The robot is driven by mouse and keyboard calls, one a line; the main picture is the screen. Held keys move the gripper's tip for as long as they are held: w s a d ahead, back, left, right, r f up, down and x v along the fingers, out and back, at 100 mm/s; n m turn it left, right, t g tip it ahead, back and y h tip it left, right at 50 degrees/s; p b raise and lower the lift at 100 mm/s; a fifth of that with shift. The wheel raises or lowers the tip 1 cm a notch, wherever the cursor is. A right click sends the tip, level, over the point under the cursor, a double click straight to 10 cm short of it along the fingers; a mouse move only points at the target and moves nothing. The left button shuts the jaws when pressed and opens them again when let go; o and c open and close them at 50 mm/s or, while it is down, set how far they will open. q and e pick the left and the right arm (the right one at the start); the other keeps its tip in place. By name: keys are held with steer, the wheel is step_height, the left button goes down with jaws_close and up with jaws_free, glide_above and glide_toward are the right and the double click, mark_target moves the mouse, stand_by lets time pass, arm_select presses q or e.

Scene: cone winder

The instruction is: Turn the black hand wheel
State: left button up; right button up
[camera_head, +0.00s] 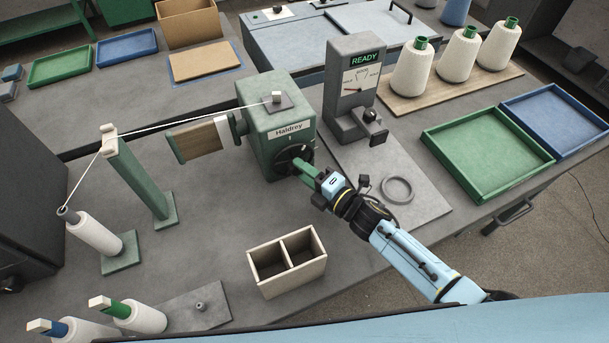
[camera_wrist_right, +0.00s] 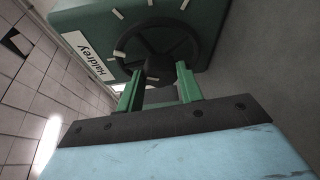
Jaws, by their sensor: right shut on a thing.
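The black hand wheel (camera_head: 285,157) sits on the front face of the green winder box (camera_head: 262,108), which carries a "Haldrey" label. In the right wrist view the spoked wheel (camera_wrist_right: 153,66) fills the upper middle. My right gripper (camera_head: 303,167) reaches it from the lower right. Its two green fingers (camera_wrist_right: 158,78) stand on either side of a dark part at the wheel's middle and are shut on it. The gripper hides part of the wheel in the head view. My left gripper is not in view.
A gauge post (camera_head: 350,75) reading "READY" stands right of the winder. A grey ring (camera_head: 397,189) lies near my right arm. A divided wooden box (camera_head: 287,262) stands in front. A thread runs from a white bobbin (camera_head: 94,233) over a green post (camera_head: 140,180) to the winder.

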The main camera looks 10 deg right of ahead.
steer(key=shift+f+m+b, duration=0.1)
steer(key=shift+m+b, duration=0.2)
steer(key=shift+m, duration=0.1)
steer(key=o, duration=1)
steer(key=v, duration=1.3)
steer(key=shift+s+d+f, duration=0.15)
steer(key=shift+f, duration=0.05)
